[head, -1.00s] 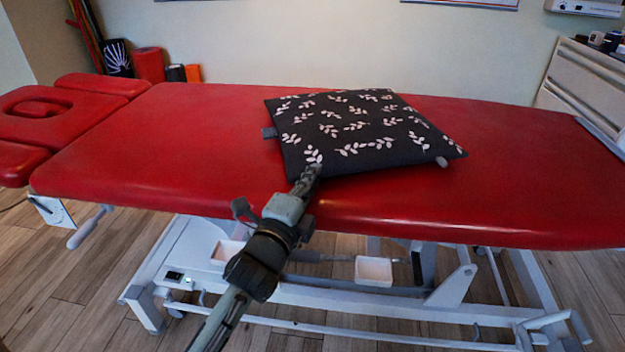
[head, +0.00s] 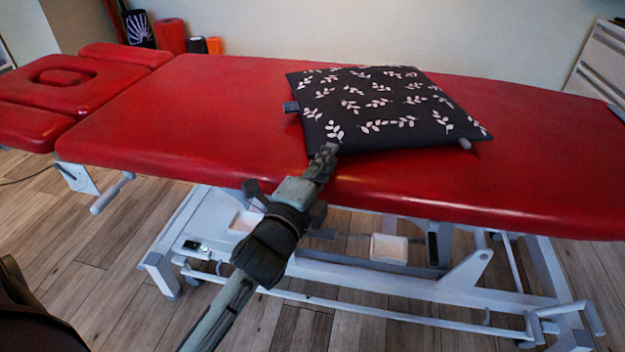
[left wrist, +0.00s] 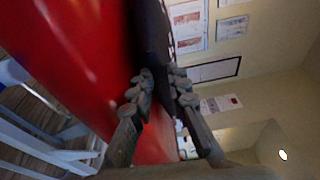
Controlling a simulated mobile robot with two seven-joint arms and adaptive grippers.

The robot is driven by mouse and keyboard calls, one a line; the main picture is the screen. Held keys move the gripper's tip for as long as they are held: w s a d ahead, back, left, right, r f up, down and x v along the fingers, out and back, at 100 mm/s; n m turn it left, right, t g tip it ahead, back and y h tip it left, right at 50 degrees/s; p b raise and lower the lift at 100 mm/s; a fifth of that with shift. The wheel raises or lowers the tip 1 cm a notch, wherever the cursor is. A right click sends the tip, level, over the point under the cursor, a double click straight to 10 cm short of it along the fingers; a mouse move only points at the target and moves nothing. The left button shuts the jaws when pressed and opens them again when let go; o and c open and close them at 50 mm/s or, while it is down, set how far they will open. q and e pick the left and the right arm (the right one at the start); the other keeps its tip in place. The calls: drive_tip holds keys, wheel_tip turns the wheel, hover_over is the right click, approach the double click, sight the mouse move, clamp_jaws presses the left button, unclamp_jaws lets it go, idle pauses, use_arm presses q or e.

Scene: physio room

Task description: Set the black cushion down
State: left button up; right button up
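The black cushion (head: 385,105) has a pale leaf pattern and lies flat, or nearly so, over the red treatment table (head: 200,120), right of its middle in the head view. I cannot tell whether all its underside touches the table. My left gripper (head: 327,152) is at its near left corner, above the table's front edge. In the left wrist view the fingers (left wrist: 161,88) stand on both sides of the dark cushion edge (left wrist: 152,35), closed on it. The red table top (left wrist: 85,50) lies close beside them. My right gripper is in neither view.
The table's left part is bare up to the headrest (head: 75,85) with its face hole. White frame bars (head: 400,300) and a small white tray (head: 389,248) are below the top. Rolls (head: 171,37) stand behind at the left, and a white cabinet (head: 603,65) at the right.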

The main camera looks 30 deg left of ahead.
use_arm(q)
drive_tip(key=s, duration=0.9)
drive_tip(key=shift+s+d+b, duration=0.15)
drive_tip(key=shift+d+b, duration=0.1)
drive_tip(key=shift+b, duration=0.2)
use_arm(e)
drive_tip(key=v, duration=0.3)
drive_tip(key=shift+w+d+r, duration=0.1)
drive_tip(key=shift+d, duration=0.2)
use_arm(q)
drive_tip(key=shift+f, duration=0.2)
